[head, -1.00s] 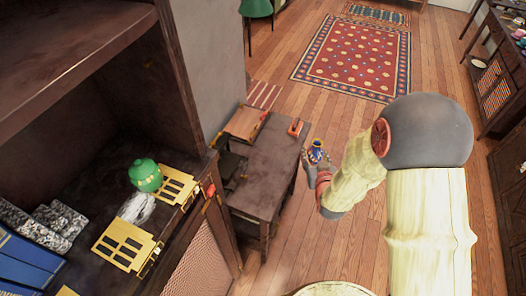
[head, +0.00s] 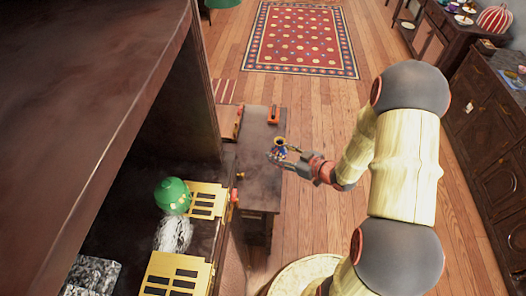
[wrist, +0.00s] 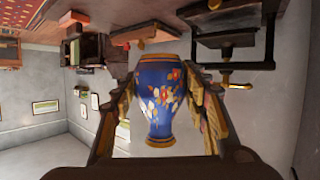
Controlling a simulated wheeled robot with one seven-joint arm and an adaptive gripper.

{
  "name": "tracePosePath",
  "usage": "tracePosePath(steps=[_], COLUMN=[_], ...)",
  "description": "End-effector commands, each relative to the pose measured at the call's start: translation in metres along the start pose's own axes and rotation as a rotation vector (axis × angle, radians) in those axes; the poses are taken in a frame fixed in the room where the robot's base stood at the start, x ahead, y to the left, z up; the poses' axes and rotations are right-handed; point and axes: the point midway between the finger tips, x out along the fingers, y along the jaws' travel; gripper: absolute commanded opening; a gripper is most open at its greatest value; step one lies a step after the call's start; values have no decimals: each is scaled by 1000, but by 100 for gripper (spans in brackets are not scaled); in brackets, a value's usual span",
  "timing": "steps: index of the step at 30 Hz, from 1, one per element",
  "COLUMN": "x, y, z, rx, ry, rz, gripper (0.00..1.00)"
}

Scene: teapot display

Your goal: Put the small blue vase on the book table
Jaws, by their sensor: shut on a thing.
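The small blue vase (head: 279,148) has gold rims and painted flowers. It also fills the middle of the wrist view (wrist: 158,100), between the two fingers. My gripper (head: 283,155) is shut on it and holds it up. In the head view the vase overlaps the right edge of a dark wooden table (head: 262,178); its height above the top cannot be told. Whether this is the book table is not clear. An orange-red object (head: 274,115) lies at the table's far end.
A dark cabinet (head: 130,130) stands close on the left, with a green teapot (head: 172,195) and gold latticed pieces (head: 175,275). A patterned red rug (head: 300,40) lies beyond the table. A dark sideboard (head: 490,125) stands on the right. Wooden floor is free between.

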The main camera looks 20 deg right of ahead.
Motion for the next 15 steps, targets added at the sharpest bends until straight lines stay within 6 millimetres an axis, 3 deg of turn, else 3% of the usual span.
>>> tracePosePath(steps=[9, 12, 15], x=[-30, -29, -15], y=[-9, -10, -10], z=[27, 30, 31], rx=[-33, -37, -39], ry=[-3, -3, -3], rz=[-128, -143, -148], gripper=[15, 15, 15])
